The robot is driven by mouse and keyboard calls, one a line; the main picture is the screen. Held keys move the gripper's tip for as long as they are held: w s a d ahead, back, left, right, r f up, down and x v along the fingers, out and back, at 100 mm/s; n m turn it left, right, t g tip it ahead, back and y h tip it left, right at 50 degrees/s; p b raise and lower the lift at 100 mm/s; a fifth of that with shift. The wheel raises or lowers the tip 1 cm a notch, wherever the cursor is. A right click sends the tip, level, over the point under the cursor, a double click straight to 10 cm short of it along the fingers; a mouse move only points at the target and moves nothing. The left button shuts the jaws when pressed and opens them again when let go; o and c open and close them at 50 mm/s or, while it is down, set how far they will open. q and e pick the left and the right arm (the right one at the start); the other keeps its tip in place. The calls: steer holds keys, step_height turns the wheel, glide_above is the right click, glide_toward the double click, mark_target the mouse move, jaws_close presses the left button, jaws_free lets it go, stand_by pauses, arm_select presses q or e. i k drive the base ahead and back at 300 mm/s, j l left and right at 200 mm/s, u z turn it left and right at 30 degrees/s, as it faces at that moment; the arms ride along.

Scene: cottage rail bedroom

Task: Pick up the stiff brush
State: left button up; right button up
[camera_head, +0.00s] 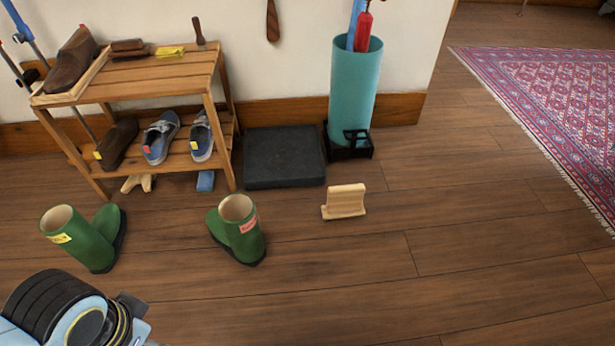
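A brown brush-like item (130,48) lies on the top of the wooden shoe rack, between a brown shoe and a yellow item. It looks like the stiff brush, but its bristles are too small to make out clearly. Part of my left arm shows at the lower left corner, well in front of the rack. No gripper fingers can be made out there. My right gripper is out of view.
The shoe rack (150,75) holds shoes on two levels. Green boots (92,240) (240,232), a wooden boot jack (344,202), a dark mat (284,157) and a teal umbrella stand (354,92) are on the floor. The front right floor is clear.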

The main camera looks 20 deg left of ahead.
mark_target(343, 201)
steer(key=i+j+z, duration=0.2)
steer(key=i, duration=0.25)
steer(key=i+j+z, duration=0.2)
steer(key=i, duration=0.25)
